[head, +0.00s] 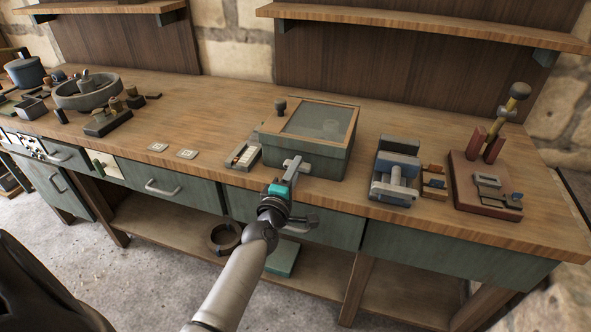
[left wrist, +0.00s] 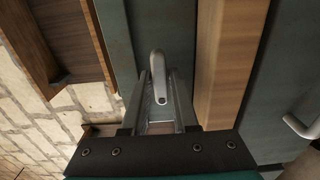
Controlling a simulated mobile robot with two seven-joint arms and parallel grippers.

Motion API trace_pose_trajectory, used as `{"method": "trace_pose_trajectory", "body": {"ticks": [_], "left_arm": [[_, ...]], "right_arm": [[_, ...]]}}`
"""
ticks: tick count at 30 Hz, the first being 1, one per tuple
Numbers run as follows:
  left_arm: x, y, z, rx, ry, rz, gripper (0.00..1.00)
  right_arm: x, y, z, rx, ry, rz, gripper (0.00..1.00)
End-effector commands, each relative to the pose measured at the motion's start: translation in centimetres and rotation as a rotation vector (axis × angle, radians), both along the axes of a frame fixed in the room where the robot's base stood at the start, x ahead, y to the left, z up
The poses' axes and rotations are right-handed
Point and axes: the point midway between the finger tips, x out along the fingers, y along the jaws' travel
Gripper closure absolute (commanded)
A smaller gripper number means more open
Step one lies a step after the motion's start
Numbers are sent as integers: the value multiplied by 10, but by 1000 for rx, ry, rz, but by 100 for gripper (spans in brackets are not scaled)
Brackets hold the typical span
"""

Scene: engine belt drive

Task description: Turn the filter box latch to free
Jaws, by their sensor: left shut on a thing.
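The filter box (head: 337,158) is a green box with a wood-framed glass lid, shut, near the bench's front edge. The gripped part is partly hidden between the fingers. My right gripper is not in view.
A grey vise-like device (head: 396,172) stands right of the box, and a red-based fixture (head: 485,190) farther right. A small tray (head: 242,155) sits close left of the box. Drawer handles (head: 300,225) stick out below.

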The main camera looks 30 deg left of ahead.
Motion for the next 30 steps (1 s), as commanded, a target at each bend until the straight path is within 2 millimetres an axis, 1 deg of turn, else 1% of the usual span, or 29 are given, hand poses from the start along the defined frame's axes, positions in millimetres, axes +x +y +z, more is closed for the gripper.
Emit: {"method": "trace_pose_trajectory", "body": {"ticks": [1,3,4,14,20,26,30], "left_arm": [[0,0,0,0,0,0,90],[0,0,0,0,0,0,98],[0,0,0,0,0,0,100],[0,0,0,1,0,0,100],[0,0,0,35,9,0,100],[0,0,1,137,34,-1,100],[0,0,1,248,62,-1,100]], "right_arm": [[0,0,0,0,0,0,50],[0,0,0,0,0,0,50],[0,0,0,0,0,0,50],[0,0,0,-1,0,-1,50],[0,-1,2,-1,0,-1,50],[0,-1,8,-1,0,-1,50],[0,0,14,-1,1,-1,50]]}}
